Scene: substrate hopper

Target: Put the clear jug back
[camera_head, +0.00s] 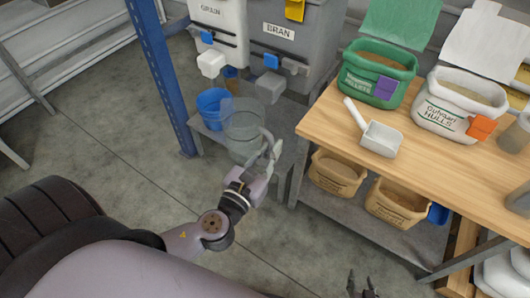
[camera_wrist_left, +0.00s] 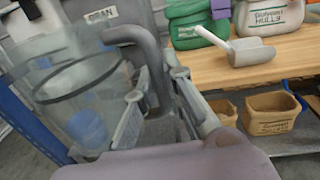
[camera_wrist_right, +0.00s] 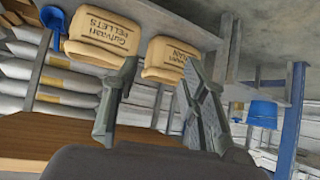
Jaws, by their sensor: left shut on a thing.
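The clear jug (camera_head: 242,130) is a see-through vessel with a dark band, held in the air in front of the low grey shelf under the bins. In the left wrist view the jug (camera_wrist_left: 75,85) is at the left and its thick grey handle (camera_wrist_left: 150,58) runs between my fingers. My left gripper (camera_head: 268,158) is shut on that handle. I cannot tell whether the jug's base touches the shelf. My right gripper (camera_head: 362,286) is open and empty at the bottom of the head view; its parted fingers also show in the right wrist view (camera_wrist_right: 158,85).
A blue bucket (camera_head: 212,108) stands on the low shelf (camera_head: 207,137), behind the jug. A blue post (camera_head: 160,75) rises left of it. Grey bins with spouts (camera_head: 271,88) hang above. The wooden table (camera_head: 425,145) at right bears sacks and a white scoop (camera_head: 381,138).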

